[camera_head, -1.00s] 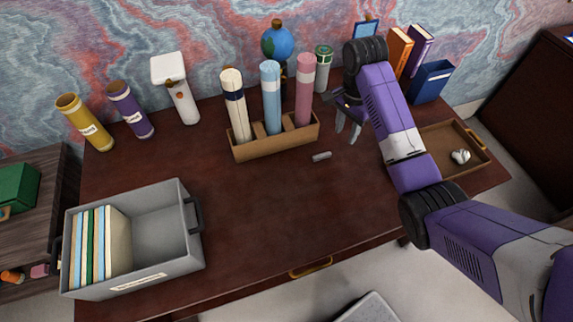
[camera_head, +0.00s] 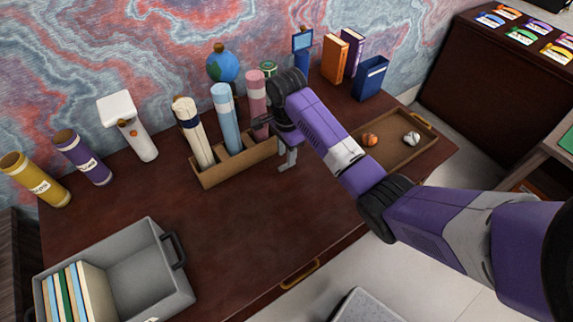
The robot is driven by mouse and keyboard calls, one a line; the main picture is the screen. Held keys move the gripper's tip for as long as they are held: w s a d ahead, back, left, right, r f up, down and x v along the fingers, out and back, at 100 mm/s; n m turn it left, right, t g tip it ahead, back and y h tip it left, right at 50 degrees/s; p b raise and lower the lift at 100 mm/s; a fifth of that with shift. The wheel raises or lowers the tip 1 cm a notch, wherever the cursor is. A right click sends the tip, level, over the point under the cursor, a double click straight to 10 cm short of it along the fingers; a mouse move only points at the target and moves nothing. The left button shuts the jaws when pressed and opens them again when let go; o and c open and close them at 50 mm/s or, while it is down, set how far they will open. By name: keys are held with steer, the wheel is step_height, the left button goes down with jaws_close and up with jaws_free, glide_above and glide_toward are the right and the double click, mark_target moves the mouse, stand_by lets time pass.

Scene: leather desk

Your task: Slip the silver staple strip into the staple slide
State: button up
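The silver staple strip (camera_head: 285,168) is a small grey bar low over or on the desk, in front of the right end of the wooden tube holder. My gripper (camera_head: 289,160) points down at it, with its fingertips at the strip. The fingers look close together, but the view is too small to tell whether they grip it or whether it touches the desk. I cannot make out a staple slide for certain in this view.
The wooden holder (camera_head: 208,181) bears cream, blue and pink rolls just left of my gripper. A wooden tray (camera_head: 377,161) with two small lumps lies right, partly behind my arm. A grey file box (camera_head: 163,293) stands front left. The desk's middle (camera_head: 230,215) is clear.

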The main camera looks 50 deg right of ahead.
steer(key=shift+s+f, duration=0.15)
steer(key=shift+f, duration=1.7)
jaws_close()
steer(key=shift+r, duration=0.15)
step_height(320, 180, up, 20)
steer(key=p, duration=0.5)
